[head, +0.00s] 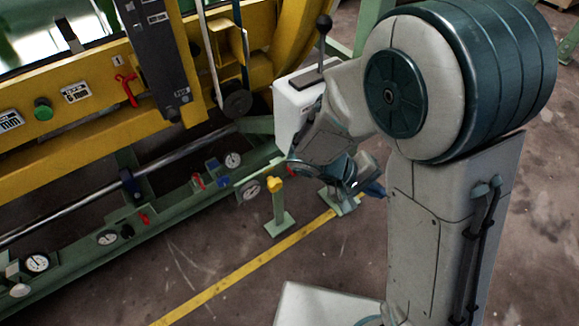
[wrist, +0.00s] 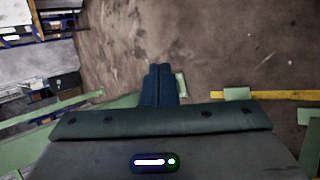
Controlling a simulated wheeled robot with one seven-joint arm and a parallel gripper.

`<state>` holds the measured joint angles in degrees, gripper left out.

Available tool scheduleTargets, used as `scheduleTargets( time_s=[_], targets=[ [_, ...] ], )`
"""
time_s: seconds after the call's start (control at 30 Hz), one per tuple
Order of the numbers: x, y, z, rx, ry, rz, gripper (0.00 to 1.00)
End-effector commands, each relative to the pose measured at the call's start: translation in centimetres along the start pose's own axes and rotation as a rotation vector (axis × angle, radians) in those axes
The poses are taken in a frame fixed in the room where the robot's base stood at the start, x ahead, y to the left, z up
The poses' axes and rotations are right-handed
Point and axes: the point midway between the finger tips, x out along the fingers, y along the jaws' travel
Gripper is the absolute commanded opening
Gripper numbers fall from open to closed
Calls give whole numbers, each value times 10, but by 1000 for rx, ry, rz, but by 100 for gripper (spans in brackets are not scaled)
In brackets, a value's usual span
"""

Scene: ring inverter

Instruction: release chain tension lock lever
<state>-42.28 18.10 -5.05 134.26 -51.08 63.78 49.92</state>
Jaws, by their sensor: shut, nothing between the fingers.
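No part is labelled clearly enough for me to tell which is the chain tension lock lever. A lever with a black ball knob (head: 323,26) stands up from a slotted white box (head: 292,104), partly behind my arm. A red handle (head: 127,89) is on the yellow machine frame. A yellow knob (head: 275,184) tops a short green post. My gripper (head: 374,189) is low, right of that post and below the white box, apart from both. In the wrist view its dark blue fingers (wrist: 158,84) are together and empty, pointing over the floor.
The yellow machine frame (head: 75,135) fills the left, with a green rail (head: 75,256) carrying gauges and small red handles below. A yellow floor line (head: 245,266) crosses the front. Bare floor (head: 190,265) lies between. Shelving (wrist: 50,25) shows in the wrist view.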

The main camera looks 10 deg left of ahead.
Motion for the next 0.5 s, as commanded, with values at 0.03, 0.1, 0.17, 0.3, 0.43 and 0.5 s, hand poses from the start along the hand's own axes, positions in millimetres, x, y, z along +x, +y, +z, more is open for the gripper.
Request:
scheduleTargets(
  time_s=[0.03, 0.1, 0.17, 0.3, 0.43, 0.5],
  targets=[
    [5, 13, 16, 41, -50, -87, 0],
    [8, 22, 36, 80, -101, -208, 0],
    [8, 28, 51, 117, -127, -312, 0],
    [2, 40, 80, 217, -133, -540, 0],
    [-8, 50, 97, 317, -78, -707, 0],
    [-14, 54, 102, 362, -40, -769, 0]
  ],
)
